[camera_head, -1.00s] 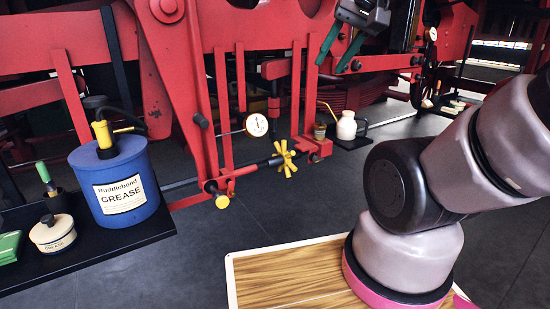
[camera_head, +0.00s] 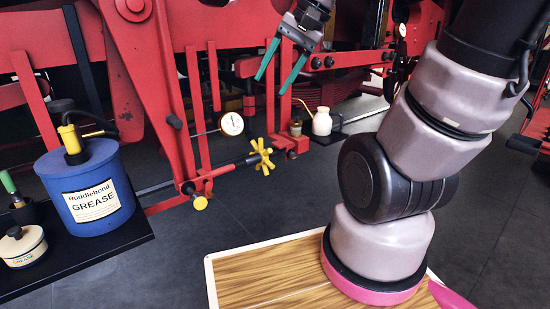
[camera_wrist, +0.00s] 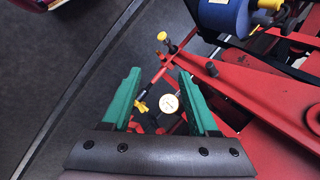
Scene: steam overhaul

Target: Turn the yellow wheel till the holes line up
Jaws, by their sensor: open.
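The yellow wheel (camera_head: 262,155) has several spokes and sits on a dark shaft low on the red frame, in the middle of the head view. In the wrist view the yellow wheel (camera_wrist: 141,107) is partly hidden by the left green finger. My gripper (camera_head: 280,74) has green fingers, is open and empty, and hangs above the wheel, apart from it. In the wrist view my gripper (camera_wrist: 154,92) spans the gauge and the wheel, which lie beyond the fingertips. I cannot make out the holes.
A white dial gauge (camera_head: 231,124) stands just left of the wheel. A yellow knob (camera_head: 200,203) ends a red bar. A blue grease drum (camera_head: 88,188) stands on a black shelf at left. A cream oil can (camera_head: 322,122) stands behind. Red bars surround the wheel; the floor in front is clear.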

